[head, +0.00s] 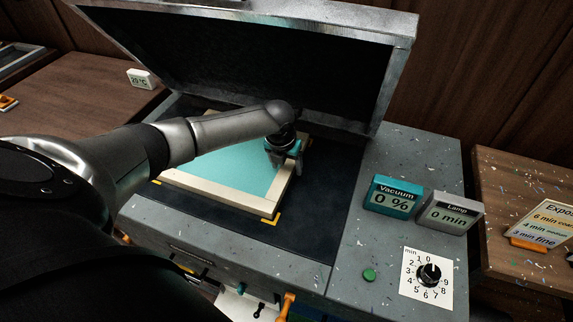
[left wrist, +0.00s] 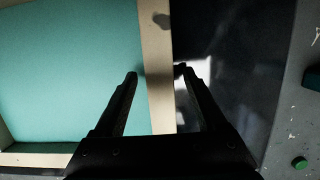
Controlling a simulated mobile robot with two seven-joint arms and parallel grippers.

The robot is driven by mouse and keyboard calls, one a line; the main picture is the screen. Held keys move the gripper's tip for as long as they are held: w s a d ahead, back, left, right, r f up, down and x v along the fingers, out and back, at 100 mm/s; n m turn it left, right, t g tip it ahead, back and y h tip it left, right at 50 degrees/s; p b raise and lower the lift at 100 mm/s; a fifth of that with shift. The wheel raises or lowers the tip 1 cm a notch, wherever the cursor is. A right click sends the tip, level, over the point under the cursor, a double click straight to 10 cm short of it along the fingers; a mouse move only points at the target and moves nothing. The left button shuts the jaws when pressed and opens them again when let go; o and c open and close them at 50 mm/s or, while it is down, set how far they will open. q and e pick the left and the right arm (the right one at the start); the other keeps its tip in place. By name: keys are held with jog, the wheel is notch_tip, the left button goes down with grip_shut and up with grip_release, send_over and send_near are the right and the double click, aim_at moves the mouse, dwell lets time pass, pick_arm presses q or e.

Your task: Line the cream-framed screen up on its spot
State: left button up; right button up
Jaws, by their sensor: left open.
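The cream-framed screen (head: 222,196) with its teal mesh (head: 232,170) lies flat on the dark bed (head: 325,215) of the grey unit. Yellow corner marks (head: 271,220) show just outside the frame's front corners. My left gripper (head: 284,160) is at the frame's right bar, pointing down. In the left wrist view its open fingers (left wrist: 157,72) stand either side of the cream bar (left wrist: 158,100), one over the mesh and one over the dark bed. I cannot tell whether they touch it. My forearm hides part of the screen's left and far side. My right gripper is not in view.
The unit's hinged lid (head: 265,65) stands raised behind the screen, over my gripper. On the right are a Vacuum display (head: 393,197) reading 0 %, a Lamp display (head: 450,213) reading 0 min, a green button (head: 369,274) and a dial (head: 428,274). Bare bed lies right of the frame.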

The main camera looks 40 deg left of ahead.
pick_arm(q)
notch_tip(320, 180, up, 7)
jog(key=p, duration=0.6)
jog(key=shift+f, duration=0.25)
jog(key=shift+s, duration=0.1)
